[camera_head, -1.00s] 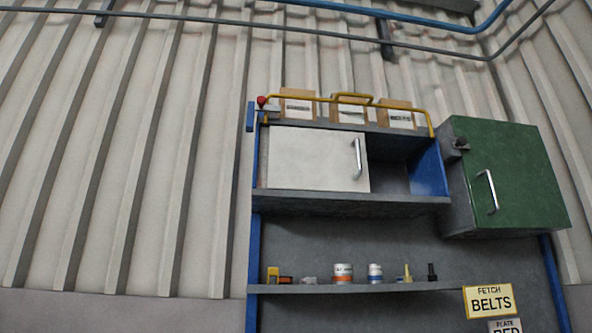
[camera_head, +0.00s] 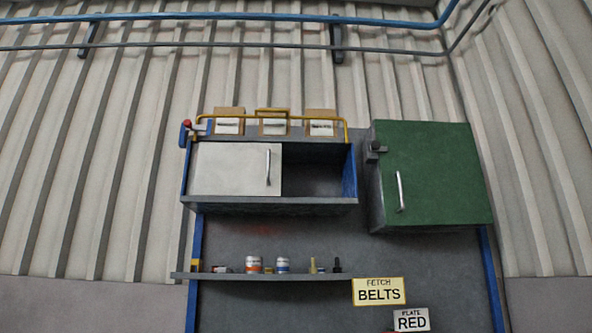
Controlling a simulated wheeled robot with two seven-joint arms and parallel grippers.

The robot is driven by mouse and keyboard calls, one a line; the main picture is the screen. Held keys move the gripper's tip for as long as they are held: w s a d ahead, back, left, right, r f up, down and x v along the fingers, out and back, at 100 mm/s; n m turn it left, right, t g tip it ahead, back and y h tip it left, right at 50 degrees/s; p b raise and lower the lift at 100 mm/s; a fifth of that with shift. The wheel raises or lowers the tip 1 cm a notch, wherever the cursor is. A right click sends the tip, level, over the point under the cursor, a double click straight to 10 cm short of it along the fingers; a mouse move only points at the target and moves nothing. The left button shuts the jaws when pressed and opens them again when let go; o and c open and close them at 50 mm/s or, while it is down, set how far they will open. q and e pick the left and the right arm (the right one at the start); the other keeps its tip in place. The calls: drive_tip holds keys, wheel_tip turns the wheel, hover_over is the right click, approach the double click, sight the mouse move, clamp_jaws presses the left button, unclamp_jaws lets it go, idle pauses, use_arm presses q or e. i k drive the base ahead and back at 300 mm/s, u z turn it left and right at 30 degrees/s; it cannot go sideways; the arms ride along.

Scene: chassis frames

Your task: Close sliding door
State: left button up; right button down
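The sliding door (camera_head: 225,168) is a pale grey panel with an upright silver bar handle (camera_head: 268,167) near its right edge. It covers the left part of the wall cabinet (camera_head: 270,203). The right part of the cabinet is an open, dark compartment (camera_head: 312,172) in which I make out no objects. The cabinet has a blue right side wall. Neither of my grippers shows in the head view.
A green cabinet (camera_head: 435,170) with a silver handle hangs to the right, its door shut. Boxes (camera_head: 274,122) stand on top behind a yellow rail. A lower shelf (camera_head: 262,277) holds several small items. Signs reading "BELTS" (camera_head: 379,291) and "RED" (camera_head: 411,320) are below.

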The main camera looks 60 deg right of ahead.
sight(223, 168)
drive_tip(key=u, duration=0.25)
drive_tip(key=k, duration=0.1)
drive_tip(key=z, duration=1.2)
